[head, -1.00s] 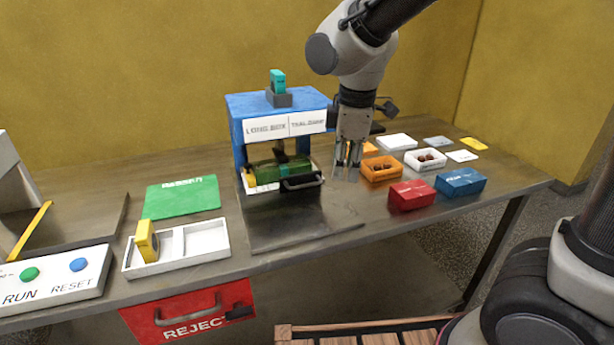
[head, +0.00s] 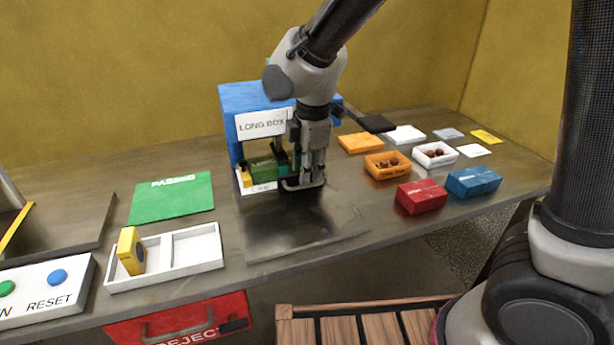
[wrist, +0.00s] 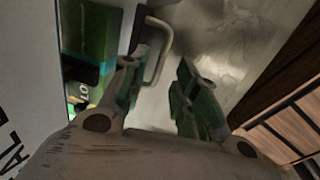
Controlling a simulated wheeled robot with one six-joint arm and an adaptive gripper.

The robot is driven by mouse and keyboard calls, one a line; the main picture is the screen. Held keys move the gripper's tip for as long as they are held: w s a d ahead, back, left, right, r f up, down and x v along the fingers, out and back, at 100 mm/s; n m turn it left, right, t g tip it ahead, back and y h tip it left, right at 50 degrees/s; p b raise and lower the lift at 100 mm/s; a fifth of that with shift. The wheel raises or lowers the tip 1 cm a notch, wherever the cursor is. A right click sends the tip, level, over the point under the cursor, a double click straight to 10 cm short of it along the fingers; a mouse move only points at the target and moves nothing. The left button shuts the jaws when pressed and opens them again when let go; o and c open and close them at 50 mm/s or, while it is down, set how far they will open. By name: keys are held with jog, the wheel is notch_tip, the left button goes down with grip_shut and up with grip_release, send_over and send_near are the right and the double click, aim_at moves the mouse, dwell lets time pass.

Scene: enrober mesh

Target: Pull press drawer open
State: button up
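The blue press (head: 229,105), with a white LONG BOX label, stands at the back of the steel table. Its low drawer (head: 263,187) holds a green box (head: 261,166) and sits within the press frame. A grey bracket handle (head: 290,186) is on the drawer front; it also shows in the wrist view (wrist: 166,40). My gripper (head: 305,180) points down at the handle and partly hides it. In the wrist view my fingers (wrist: 160,75) are apart, one on each side of the handle bar. I cannot tell whether either touches it.
A bare dark plate (head: 300,228) lies clear in front of the press. To the right are a red box (head: 422,197), a blue box (head: 473,182) and an orange tray (head: 388,165). A white divided tray (head: 190,250) and a green mat (head: 172,198) lie left.

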aim_at(307, 186)
jog(key=shift+w+f, duration=0.15)
jog(key=shift+f, duration=0.8)
jog(key=shift+w+f, duration=0.15)
jog(key=shift+f, duration=0.75)
jog(key=shift+c, duration=0.4)
grip_shut()
